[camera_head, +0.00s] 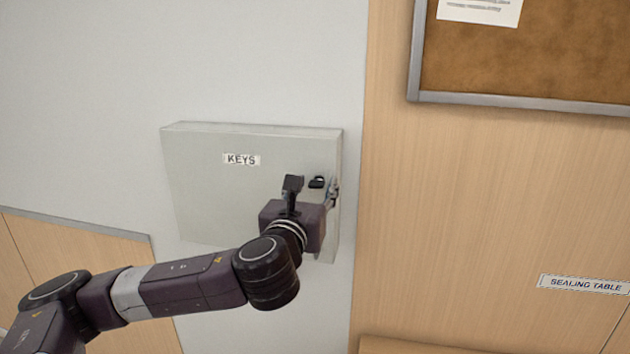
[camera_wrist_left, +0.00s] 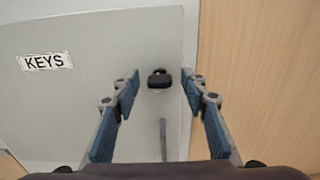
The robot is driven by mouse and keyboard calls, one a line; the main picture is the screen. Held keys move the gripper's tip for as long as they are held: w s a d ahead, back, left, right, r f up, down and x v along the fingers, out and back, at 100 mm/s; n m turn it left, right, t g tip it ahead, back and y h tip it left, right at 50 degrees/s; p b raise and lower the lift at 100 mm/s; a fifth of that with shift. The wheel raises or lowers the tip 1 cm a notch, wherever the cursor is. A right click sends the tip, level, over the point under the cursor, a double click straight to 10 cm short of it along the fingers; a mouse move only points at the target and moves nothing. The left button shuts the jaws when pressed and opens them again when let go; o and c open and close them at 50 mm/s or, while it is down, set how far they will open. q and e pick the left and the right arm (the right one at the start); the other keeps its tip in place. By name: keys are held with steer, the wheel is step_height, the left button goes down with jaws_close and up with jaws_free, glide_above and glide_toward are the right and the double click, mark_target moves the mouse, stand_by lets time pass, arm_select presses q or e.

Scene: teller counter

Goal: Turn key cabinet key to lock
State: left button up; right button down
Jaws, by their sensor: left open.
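The key cabinet (camera_head: 205,185) is a pale grey box on the white wall with a "KEYS" label; its door looks shut. The black key (camera_head: 317,182) sits at the door's right side. It also shows in the left wrist view (camera_wrist_left: 160,79), ahead and between the fingers. My left gripper (camera_head: 333,190) is in front of the cabinet's right edge, partly hidden by its own wrist. In the left wrist view its blue-padded fingers (camera_wrist_left: 158,92) are wide apart and empty, apart from the key. My right gripper is not in view.
A wood panel (camera_head: 450,200) begins just right of the cabinet. The white wall left of the cabinet is clear.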

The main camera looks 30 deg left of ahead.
arm_select(q)
steer(key=shift+w+a, duration=0.1)
steer(key=shift+w, duration=0.1)
steer(key=c, duration=1)
jaws_close()
